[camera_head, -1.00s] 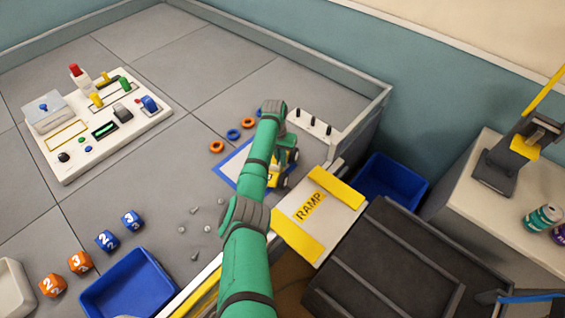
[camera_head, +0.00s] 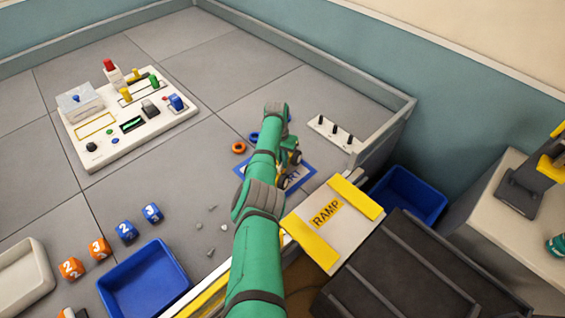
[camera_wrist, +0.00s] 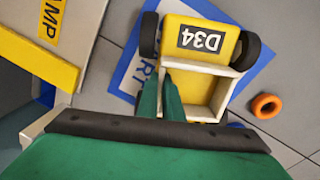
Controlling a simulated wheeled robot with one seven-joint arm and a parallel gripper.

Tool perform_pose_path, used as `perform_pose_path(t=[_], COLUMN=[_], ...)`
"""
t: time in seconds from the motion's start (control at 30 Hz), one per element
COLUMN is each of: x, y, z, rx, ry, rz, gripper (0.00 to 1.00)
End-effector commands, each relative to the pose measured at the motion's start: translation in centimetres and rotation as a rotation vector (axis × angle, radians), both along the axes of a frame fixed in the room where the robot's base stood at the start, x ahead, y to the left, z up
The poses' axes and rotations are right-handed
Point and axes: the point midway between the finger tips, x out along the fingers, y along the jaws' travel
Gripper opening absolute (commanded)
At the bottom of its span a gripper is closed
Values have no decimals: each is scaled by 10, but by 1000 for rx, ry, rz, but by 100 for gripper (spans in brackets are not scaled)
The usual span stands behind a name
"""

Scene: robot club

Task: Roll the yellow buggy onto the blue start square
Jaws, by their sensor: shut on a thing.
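The yellow buggy (camera_head: 284,177) shows beside my green arm in the head view, partly hidden by it. In the wrist view, the buggy (camera_wrist: 222,38) has a D34 label, black wheels and a pale-walled open bed. It stands at least partly over the blue-bordered start square (camera_wrist: 124,78), whose lettering is partly covered. The square also shows in the head view (camera_head: 308,172), at the right of the buggy. My gripper (camera_wrist: 163,82) is shut on the buggy at the bed's wall. The rear wheels are mostly hidden in the wrist view.
The yellow-edged ramp (camera_head: 302,223) lies near the square. An orange ring (camera_head: 238,147) lies left of it, also in the wrist view (camera_wrist: 266,106). A white peg board (camera_head: 335,132) and low wall (camera_head: 385,125) stand behind.

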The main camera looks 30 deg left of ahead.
Motion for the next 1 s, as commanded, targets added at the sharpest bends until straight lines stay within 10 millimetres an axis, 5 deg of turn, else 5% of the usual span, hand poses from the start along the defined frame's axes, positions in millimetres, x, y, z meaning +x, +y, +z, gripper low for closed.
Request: perform_pose_path(t=[0.23,0.33,0.73,1.0], x=[1,1,1,1], y=[-1,-1,0,4], z=[1,1,6,49], rx=[1,1,0,1], ry=[-2,-2,-3,-4], rz=[-2,-2,-1,-2], gripper=[0,28,28,28])
